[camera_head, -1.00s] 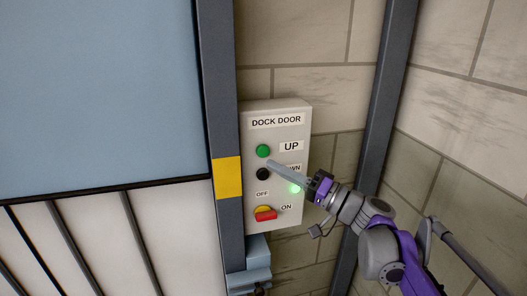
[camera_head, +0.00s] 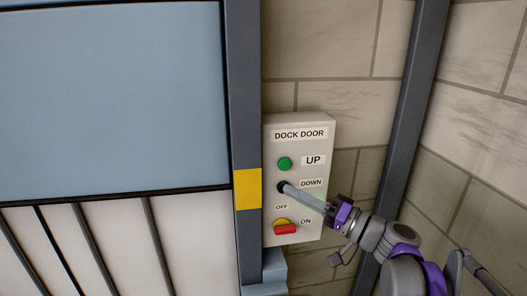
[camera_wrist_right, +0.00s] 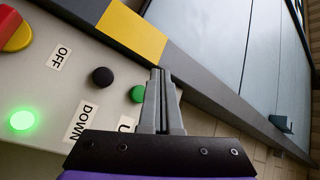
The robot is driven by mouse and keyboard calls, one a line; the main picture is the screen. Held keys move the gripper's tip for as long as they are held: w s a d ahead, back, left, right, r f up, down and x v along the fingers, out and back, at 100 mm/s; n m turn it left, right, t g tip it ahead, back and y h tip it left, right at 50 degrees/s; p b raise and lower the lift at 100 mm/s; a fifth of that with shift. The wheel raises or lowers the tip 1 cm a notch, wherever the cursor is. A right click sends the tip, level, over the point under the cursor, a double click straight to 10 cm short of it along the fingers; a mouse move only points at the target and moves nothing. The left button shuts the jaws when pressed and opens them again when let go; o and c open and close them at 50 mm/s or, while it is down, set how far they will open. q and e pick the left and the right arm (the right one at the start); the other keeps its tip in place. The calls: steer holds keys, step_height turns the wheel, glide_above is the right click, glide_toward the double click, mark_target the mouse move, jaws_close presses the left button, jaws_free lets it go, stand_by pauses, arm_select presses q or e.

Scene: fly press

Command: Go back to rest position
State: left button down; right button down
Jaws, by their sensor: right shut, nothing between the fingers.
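The dock door control box (camera_head: 300,225) is on the wall beside the door post. It has a green UP button (camera_head: 285,163), a black DOWN button and a red and yellow OFF/ON switch (camera_head: 285,228). My right gripper (camera_head: 287,189) is shut and empty. In the head view its tip overlaps the black button; contact cannot be told. In the right wrist view the black button (camera_wrist_right: 103,77) is clear to the left of the fingers (camera_wrist_right: 158,75), which partly cover the green button (camera_wrist_right: 137,94). A green lamp (camera_wrist_right: 22,120) is lit. My left gripper is out of view.
The blue dock door (camera_head: 110,100) is partly raised, its lower edge level with the yellow mark (camera_head: 247,189) on the grey post. Pale ribbed panels (camera_head: 100,245) show below. Another dark post (camera_head: 405,120) and block walls stand to the right.

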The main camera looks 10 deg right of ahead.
steer(key=s+a+f+n+g+h, duration=0.1)
steer(key=s+a+f+g+h, duration=0.3)
steer(key=f, duration=0.5)
steer(key=s+a+f+g+h, duration=0.1)
steer(key=s+a+f+g, duration=0.1)
steer(key=s+f, duration=0.55)
steer(key=s+d+f+g+h, duration=0.1)
steer(key=s+d+f+h, duration=0.3)
steer(key=f, duration=0.3)
steer(key=s+d+f+n+h, duration=0.1)
steer(key=s+d+f+h, duration=0.4)
steer(key=s+f, duration=0.2)
steer(key=shift+f+g, duration=0.4)
steer(key=shift+f, duration=0.4)
steer(key=c, duration=1.6)
jaws_free()
steer(key=shift+s, duration=0.1)
